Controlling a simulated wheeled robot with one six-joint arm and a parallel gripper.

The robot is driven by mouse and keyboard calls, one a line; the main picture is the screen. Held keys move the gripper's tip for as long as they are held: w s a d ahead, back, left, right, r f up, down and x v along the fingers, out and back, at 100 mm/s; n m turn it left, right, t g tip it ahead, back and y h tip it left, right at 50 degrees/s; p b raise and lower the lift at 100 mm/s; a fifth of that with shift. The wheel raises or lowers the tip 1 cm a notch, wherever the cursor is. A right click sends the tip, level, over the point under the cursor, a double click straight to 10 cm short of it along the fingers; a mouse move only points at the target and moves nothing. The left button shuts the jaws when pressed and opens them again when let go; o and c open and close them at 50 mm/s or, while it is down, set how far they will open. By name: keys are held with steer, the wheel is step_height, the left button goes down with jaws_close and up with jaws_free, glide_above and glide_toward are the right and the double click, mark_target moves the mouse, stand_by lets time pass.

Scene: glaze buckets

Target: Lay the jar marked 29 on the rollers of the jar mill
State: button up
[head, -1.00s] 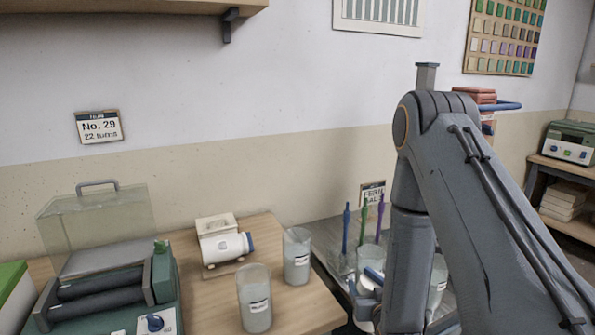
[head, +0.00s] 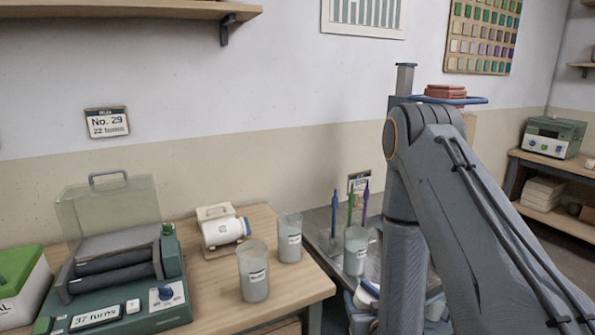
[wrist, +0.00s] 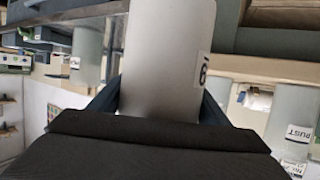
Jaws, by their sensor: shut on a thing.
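My gripper (wrist: 158,100) is shut on a pale cylindrical jar (wrist: 165,50) in the wrist view, with a blue finger at each side. A white label at the jar's right edge shows part of a number, like a 9 or 6; the rest is turned away. In the head view my arm hides most of the gripper; a white and blue piece shows low beside it. The green jar mill (head: 172,312) stands at the left of the wooden table. Its two dark rollers (head: 112,278) are bare, and its clear guard (head: 110,205) stands raised behind them. Its display reads 37 turns.
A white jar with a blue cap (head: 222,232) lies on a wooden stand right of the mill. Two grey labelled beakers (head: 253,275) stand near it. A green-lidded box (head: 20,280) is at far left. A beaker of coloured tools (head: 355,250) stands on the metal surface.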

steer(key=s, duration=0.2)
steer(key=s+f, duration=0.1)
steer(key=s, duration=0.1)
steer(key=s+f, duration=0.1)
steer(key=s, duration=0.1)
steer(key=shift+s+a, duration=0.1)
steer(key=shift+s, duration=0.6)
steer(key=shift+r+p, duration=2.45)
steer(key=shift+r, duration=0.45)
steer(key=shift+f, duration=0.1)
step_height(320, 180, down, 5)
steer(key=b, duration=0.4)
steer(key=shift+r+p, duration=2.4)
steer(key=shift+r, duration=0.65)
